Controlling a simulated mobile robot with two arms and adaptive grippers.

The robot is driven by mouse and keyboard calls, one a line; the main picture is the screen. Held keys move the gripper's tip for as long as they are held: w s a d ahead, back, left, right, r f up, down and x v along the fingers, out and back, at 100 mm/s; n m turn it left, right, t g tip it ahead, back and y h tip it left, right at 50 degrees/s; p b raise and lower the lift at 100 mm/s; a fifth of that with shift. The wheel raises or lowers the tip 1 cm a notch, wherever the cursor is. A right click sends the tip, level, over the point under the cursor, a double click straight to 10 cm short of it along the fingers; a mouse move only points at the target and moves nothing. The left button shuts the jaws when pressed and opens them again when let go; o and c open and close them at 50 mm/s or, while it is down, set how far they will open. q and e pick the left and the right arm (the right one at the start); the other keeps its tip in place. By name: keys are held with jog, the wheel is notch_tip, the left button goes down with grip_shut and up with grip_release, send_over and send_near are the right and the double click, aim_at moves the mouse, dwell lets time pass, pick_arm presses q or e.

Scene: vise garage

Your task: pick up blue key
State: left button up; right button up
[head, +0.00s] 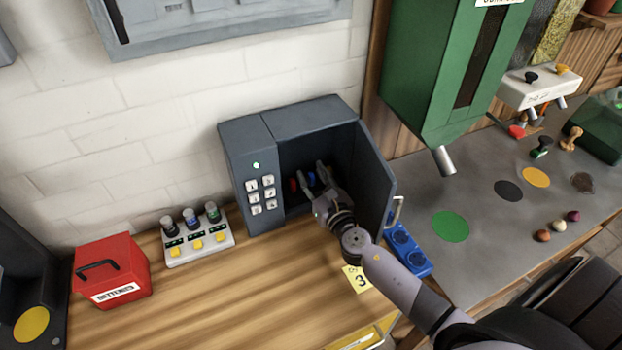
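The blue key (311,179) is a small blue shape inside the open grey safe (308,120), near its back. Most of it is hidden by shadow and by my fingers. A small red item (293,185) is just left of it. My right gripper (313,176) reaches in through the safe's opening. Its two fingers are apart, and the blue key shows between them in the picture. Whether they touch it cannot be told. My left gripper is not in view.
The safe door (376,180) stands open close to my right arm. A blue socket strip (408,252) and yellow note (356,278) lie near the arm. A button box (199,240) and red battery box (110,270) stand left. A green machine (440,70) hangs right.

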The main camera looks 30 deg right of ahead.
jog(key=shift+w, duration=0.2)
jog(key=shift+s, duration=0.1)
jog(key=shift+c, duration=0.6)
grip_shut()
